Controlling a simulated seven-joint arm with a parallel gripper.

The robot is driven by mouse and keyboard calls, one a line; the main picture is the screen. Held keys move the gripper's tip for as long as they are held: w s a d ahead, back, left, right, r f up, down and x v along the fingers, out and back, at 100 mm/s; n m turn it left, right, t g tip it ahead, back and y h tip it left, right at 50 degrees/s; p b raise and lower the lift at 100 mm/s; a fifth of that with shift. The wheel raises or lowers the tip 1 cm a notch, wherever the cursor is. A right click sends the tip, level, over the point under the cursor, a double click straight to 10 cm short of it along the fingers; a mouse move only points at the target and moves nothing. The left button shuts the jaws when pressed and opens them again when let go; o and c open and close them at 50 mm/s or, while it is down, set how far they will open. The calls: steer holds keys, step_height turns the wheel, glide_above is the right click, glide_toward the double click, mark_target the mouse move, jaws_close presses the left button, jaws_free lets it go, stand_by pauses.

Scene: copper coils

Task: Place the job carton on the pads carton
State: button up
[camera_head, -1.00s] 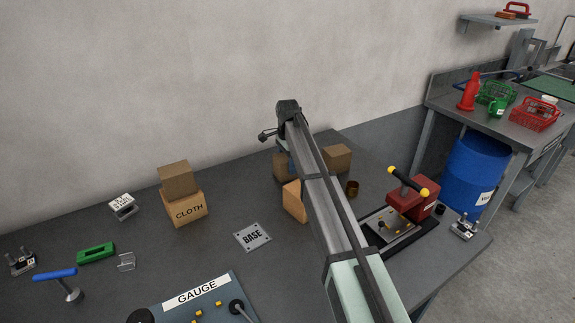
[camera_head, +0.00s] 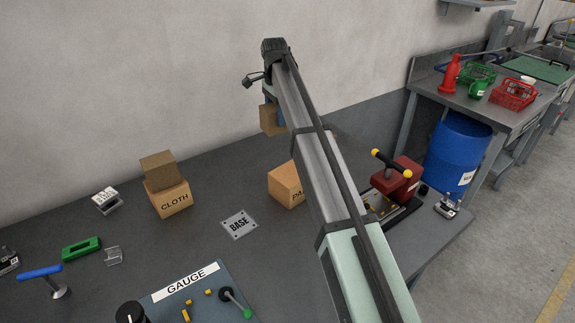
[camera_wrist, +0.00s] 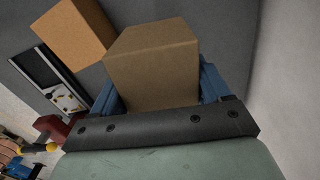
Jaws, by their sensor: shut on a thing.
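A plain brown carton is held in my gripper (camera_head: 278,108); its label does not show, so I cannot read whether it is the job carton (camera_head: 269,120). In the wrist view this carton (camera_wrist: 152,60) sits between the blue fingers of my gripper (camera_wrist: 160,88). It is held up off the table, behind the pads carton. The pads carton (camera_head: 285,184), an orange-brown box with a partly hidden label starting "PA", stands on the table, its right side covered by my arm. It also shows at upper left in the wrist view (camera_wrist: 75,30), apart from the held carton.
A carton labelled CLOTH (camera_head: 170,199) with a brown carton (camera_head: 160,171) on top stands to the left. A BASE plate (camera_head: 239,224) lies flat in front. A red press (camera_head: 398,185) stands right of my arm. The wall is close behind.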

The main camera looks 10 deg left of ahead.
steer(key=s+d+r, duration=0.4)
steer(key=s, duration=0.2)
steer(key=n, duration=0.1)
glide_above(291, 173)
steer(key=shift+f, duration=5)
steer(key=shift+f, duration=0.1)
steer(key=o, duration=1.1)
steer(key=shift+o, duration=0.2)
step_height(291, 173, up, 12)
